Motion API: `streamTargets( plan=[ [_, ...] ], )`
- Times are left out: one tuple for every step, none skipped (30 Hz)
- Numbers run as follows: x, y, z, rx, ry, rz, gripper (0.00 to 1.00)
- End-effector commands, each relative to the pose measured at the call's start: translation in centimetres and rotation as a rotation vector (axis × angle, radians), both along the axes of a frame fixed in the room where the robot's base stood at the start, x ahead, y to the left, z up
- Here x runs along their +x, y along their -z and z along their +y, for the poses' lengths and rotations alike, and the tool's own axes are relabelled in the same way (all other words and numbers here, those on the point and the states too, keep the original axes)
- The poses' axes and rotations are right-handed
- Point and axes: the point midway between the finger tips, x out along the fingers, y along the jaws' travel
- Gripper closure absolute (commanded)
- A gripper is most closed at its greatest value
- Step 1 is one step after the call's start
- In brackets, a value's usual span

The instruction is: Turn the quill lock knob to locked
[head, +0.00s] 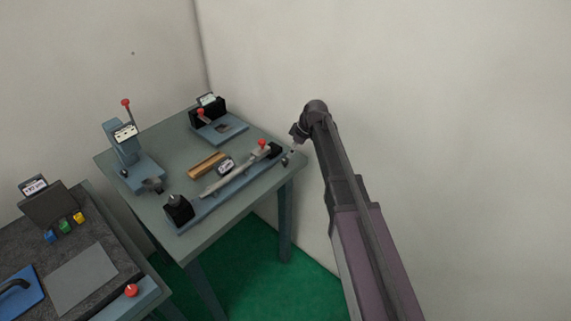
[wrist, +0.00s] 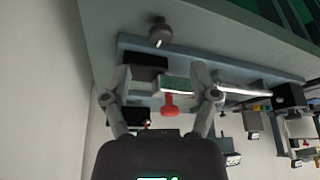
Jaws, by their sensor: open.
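A long blue-grey fixture (head: 225,192) lies on the table, with a dark block holding a chuck at its near left end. A red knob (head: 262,143) stands at its far right end; I take it for the quill lock knob. In the wrist view this red knob (wrist: 169,104) shows between my fingers, apart from both. I cannot read its lock position. A dark round knob (wrist: 160,33) sits beyond it, past the fixture's edge. My gripper (wrist: 160,95) is open and empty. In the head view my gripper (head: 296,140) is near the fixture's right end, small and partly hidden.
A lever press with a red ball (head: 125,102) stands at the table's left. Another device (head: 215,125) stands at the back, and a wooden block (head: 207,165) lies mid-table. The table (head: 165,140) has bare room between them. A wall rises close behind the right end.

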Motion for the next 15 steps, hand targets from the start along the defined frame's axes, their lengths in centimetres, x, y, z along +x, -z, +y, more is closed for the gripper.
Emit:
streamTargets(
  plan=[
    [0.1,0.8,0.2,0.000,-0.001,0.000,0.24],
    [0.1,1.1,0.3,0.000,-0.001,0.000,0.24],
    [0.1,1.4,0.4,0.000,-0.001,0.000,0.24],
    [0.2,1.6,0.5,0.000,-0.001,0.000,0.24],
    [0.2,1.8,0.6,0.000,-0.001,0.000,0.24],
    [0.2,2.1,0.7,0.000,-0.001,0.000,0.24],
    [0.2,2.4,0.8,0.000,-0.001,0.000,0.24],
    [0.3,2.6,0.9,0.000,-0.001,0.000,0.24],
    [0.3,2.9,1.1,0.000,-0.001,0.000,0.24],
    [0.3,3.1,1.2,0.000,-0.002,-0.001,0.24],
    [0.3,3.4,1.3,0.000,-0.002,-0.001,0.24],
    [0.4,3.7,1.4,0.000,-0.001,0.000,0.24],
    [0.4,3.9,1.5,0.000,-0.001,0.001,0.24],
    [0.4,4.1,1.6,0.000,-0.001,0.001,0.24],
    [0.4,4.4,1.7,0.000,-0.001,0.001,0.24]
  ],
)
